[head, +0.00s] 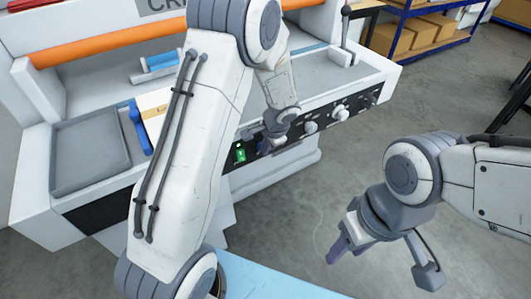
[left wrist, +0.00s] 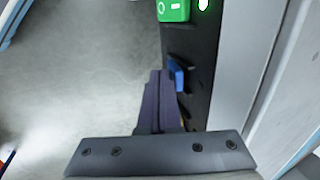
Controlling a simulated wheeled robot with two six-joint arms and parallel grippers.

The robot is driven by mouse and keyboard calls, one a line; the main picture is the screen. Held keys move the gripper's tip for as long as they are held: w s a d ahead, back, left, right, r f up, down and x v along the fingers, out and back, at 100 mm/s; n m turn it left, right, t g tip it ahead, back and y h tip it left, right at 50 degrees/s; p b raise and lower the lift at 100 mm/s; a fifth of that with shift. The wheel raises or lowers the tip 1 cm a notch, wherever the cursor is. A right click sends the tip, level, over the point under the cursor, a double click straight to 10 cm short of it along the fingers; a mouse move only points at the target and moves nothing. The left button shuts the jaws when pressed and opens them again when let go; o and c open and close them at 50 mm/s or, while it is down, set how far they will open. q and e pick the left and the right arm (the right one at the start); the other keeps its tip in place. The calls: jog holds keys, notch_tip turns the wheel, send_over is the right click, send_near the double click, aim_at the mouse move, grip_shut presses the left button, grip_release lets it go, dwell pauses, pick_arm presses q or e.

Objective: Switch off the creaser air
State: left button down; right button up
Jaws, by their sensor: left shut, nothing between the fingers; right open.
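The creaser (head: 70,215) is a white machine with a black control strip along its front. A green switch (head: 240,155) sits on the strip; in the left wrist view it shows as a green block with a white ring (left wrist: 174,10), a lit white spot beside it. A small blue lever or knob (left wrist: 177,75) sticks out of the strip farther along. My left gripper (head: 263,146) is shut and empty at the strip; its fingers (left wrist: 162,102) are right beside the blue part, and I cannot tell whether they touch. My right gripper (head: 385,262) is open and empty over the floor.
Pale round knobs (head: 341,113) sit farther right on the strip. A grey tray (head: 90,152) and an orange bar (head: 110,50) are on the machine. A blue shelf with cardboard boxes (head: 420,32) stands behind. The grey floor (head: 350,165) in front is clear.

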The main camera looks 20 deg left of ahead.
pick_arm(q)
notch_tip(320, 180, up, 2)
jog(key=shift+p, duration=0.65)
jog(key=s+d+f+v, duration=0.1)
jog(key=d+v, duration=0.1)
jog(key=v, duration=1)
jog(key=shift+s, duration=0.35)
